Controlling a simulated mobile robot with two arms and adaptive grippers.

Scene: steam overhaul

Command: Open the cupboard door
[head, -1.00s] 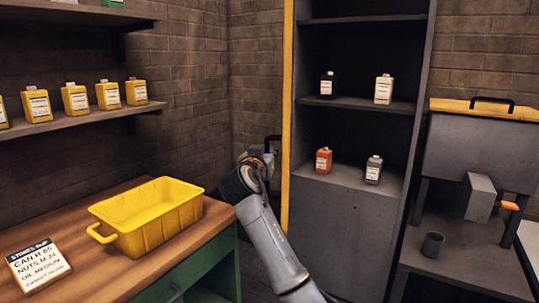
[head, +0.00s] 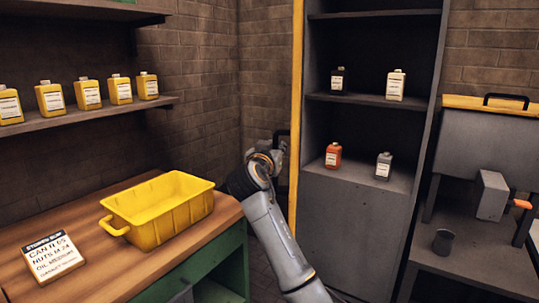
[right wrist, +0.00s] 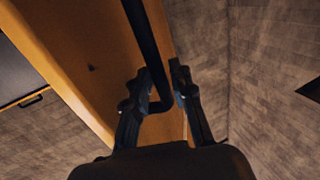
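The cupboard (head: 355,225) is a tall grey cabinet at the centre right of the head view, and its shelves show. Its yellow door (head: 297,80) shows nearly edge-on as a narrow upright strip at the cupboard's left side, so it stands open. In the right wrist view the door (right wrist: 75,60) is a broad yellow panel with a black bar handle (right wrist: 146,40). My right gripper (right wrist: 162,85) has its fingers on both sides of the handle, close around it near its bent end. In the head view my right gripper (head: 270,156) is partly hidden by its own wrist. My left gripper is out of view.
A wooden bench with a yellow crate (head: 140,228) and a sign card (head: 53,258) stands at the left. Several yellow cans (head: 88,94) stand on a wall shelf. Bottles stand in the cupboard. A grey tank (head: 490,145) stands at the right.

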